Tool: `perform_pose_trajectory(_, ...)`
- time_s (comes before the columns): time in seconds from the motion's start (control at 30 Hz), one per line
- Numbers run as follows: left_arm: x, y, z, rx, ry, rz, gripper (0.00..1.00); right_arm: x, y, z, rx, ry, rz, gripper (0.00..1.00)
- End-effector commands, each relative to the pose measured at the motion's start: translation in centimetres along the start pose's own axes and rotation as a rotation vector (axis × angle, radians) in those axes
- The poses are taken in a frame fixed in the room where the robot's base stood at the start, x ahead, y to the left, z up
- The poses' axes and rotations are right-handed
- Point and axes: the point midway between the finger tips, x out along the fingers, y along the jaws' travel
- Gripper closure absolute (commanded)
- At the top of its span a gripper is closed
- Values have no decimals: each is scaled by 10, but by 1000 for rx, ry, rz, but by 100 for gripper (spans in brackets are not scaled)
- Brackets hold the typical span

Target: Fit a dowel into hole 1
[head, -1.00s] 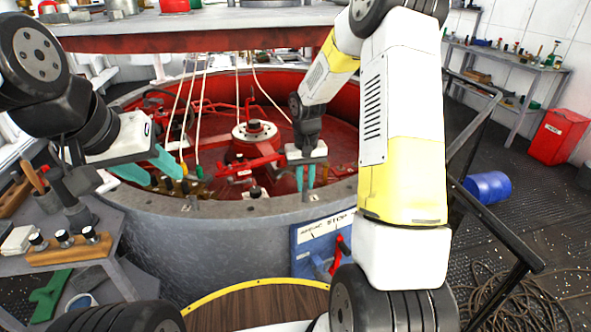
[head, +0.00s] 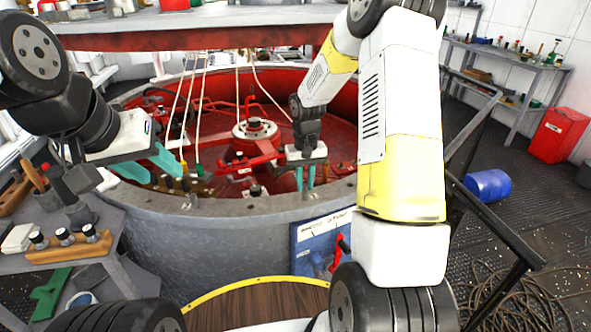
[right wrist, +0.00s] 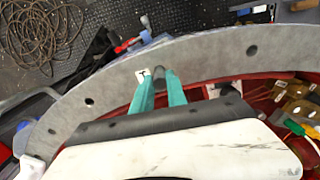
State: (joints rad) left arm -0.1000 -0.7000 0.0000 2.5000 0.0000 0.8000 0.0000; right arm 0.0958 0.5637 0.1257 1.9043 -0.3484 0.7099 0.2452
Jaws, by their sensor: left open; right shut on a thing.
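My right gripper (head: 305,183) is at the near rim of the big round tank in the head view. In the right wrist view its teal fingers (right wrist: 159,95) are shut on a dark grey dowel (right wrist: 159,78). The dowel is between the fingertips, over the grey rim (right wrist: 205,62), beside a small white label (right wrist: 142,75) with a dark mark. Hole 1 itself is not visible there; I cannot tell whether the dowel's end is in it. My left gripper (head: 160,168) is open and empty over the rim's left part.
Other dark holes show along the rim, one at the right (right wrist: 252,50) and one at the left (right wrist: 90,101). A wooden block (head: 70,250) with three black-topped pegs stands on the left bench. A blue panel (head: 322,243) is on the tank's front. Cables hang over the red interior.

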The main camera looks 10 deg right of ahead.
Motion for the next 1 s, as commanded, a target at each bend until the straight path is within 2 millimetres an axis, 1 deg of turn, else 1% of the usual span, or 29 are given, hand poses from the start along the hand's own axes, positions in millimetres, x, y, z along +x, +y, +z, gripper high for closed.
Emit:
perform_pose_trajectory(0.23, 0, 0, 0, 0, 0, 0, 56, 5, 0, 0, 0, 0, 0, 100)
perform_pose_trajectory(0.27, 0, 0, 0, 0, 0, 0, 56, 5, 0, 0, 0, 0, 0, 80)
perform_pose_trajectory(0.3, 0, 0, 0, 0, 0, 0, 56, 5, 0, 0, 0, 1, 0, 72)
perform_pose_trajectory(0.37, 0, 0, 0, 0, 0, 0, 56, 5, 0, 0, 0, 1, 0, 60)
perform_pose_trajectory(0.4, 0, 0, 0, 0, 0, 0, 56, 5, 0, 0, 0, 1, 0, 57)
perform_pose_trajectory(0.67, 0, 0, 0, 0, 0, 0, 56, 5, 0, 0, 0, 0, 0, 57)
perform_pose_trajectory(0.77, 0, 0, 0, 0, 0, 0, 56, 0, 0, 0, 0, 2, 1, 57)
perform_pose_trajectory(0.87, 0, 0, 0, 0, 0, 0, 56, -14, 0, -1, 1, 5, 1, 57)
perform_pose_trajectory(1.0, 0, 0, 0, 0, 0, 0, 56, -39, 0, -2, 0, 6, 1, 57)
